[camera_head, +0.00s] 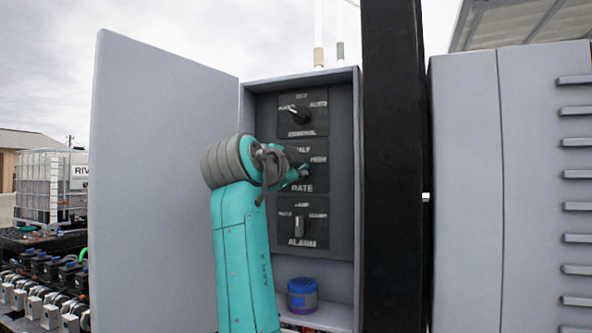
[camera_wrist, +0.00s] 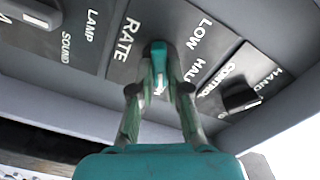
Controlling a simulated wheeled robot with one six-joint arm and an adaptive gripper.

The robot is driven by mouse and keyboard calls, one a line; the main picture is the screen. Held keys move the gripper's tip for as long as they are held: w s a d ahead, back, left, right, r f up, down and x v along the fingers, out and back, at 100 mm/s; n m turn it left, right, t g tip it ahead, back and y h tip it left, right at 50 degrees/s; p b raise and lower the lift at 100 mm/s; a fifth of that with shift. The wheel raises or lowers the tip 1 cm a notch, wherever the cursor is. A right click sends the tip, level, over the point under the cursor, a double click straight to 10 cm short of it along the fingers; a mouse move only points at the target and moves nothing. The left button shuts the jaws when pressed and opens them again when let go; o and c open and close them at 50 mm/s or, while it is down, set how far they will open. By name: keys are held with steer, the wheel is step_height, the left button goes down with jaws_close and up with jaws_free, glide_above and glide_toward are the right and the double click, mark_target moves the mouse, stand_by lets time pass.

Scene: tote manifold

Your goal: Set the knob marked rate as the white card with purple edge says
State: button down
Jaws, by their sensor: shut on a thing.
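The plate marked RATE (camera_head: 304,188) is the middle of three dark plates in the open grey cabinet. It also shows in the wrist view (camera_wrist: 124,40), with LOW and part of HALF readable. In the head view HIGH stands at its right. My gripper (camera_wrist: 158,72) is shut on the rate knob at this plate. The fingers and arm hide most of the knob, and I cannot tell which mark it points to. In the head view my gripper (camera_head: 299,173) reaches the plate from the left. No white card with purple edge is visible.
The CONTROL knob (camera_head: 299,113) is above and the ALARM knob (camera_head: 299,226) below. A blue and purple jar (camera_head: 302,296) stands on the cabinet floor. The open cabinet door (camera_head: 150,180) is at the left, and a black post (camera_head: 393,170) is at the right.

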stand_by(0.3)
steer(key=c, duration=1.1)
jaws_free()
steer(key=shift+c, duration=0.2)
steer(key=v, duration=1.2)
